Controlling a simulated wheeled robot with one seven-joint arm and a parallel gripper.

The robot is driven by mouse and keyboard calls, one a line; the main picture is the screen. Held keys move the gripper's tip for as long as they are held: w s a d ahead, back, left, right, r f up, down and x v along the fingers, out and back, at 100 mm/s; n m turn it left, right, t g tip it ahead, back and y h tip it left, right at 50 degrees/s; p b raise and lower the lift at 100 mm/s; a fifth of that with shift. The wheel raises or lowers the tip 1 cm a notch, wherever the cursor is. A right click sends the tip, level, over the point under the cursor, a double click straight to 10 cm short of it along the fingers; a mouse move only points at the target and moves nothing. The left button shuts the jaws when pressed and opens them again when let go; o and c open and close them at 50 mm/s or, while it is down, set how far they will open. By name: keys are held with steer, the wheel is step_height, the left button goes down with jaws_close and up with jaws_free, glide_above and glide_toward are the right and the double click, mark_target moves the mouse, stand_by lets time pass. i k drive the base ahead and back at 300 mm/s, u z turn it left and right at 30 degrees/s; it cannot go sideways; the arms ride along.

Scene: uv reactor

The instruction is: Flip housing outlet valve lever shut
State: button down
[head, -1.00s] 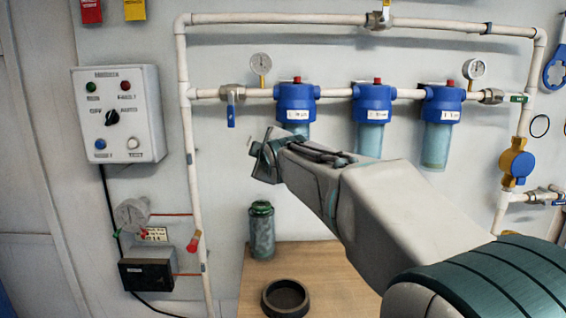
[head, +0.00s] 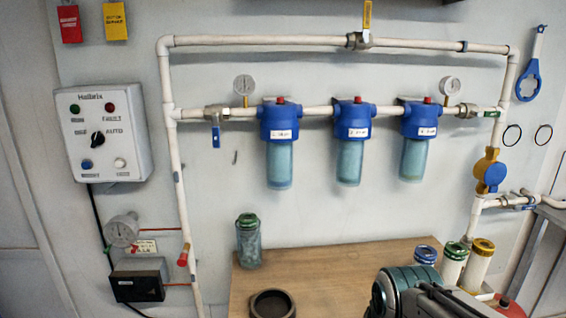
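The housing outlet valve (head: 467,110) sits on the pipe to the right of the three blue filter housings. Its lever, with a green end (head: 491,114), appears to lie along the pipe, pointing right. Nothing touches it. My arm is folded low at the bottom right, in front of the bench. My gripper is not visible in the head view, so its opening cannot be seen.
The inlet valve's blue lever (head: 216,137) hangs down at left. The bypass valve's yellow lever (head: 367,14) points up on the top pipe. Several capped cartridges (head: 453,262) stand at the bench's right. A dark ring (head: 272,304) and green-capped jar (head: 248,240) stand on the bench (head: 330,262).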

mark_target(486, 114)
steer(key=k, duration=1.25)
steer(key=z, duration=0.55)
steer(key=i, duration=0.95)
steer(key=z, duration=0.25)
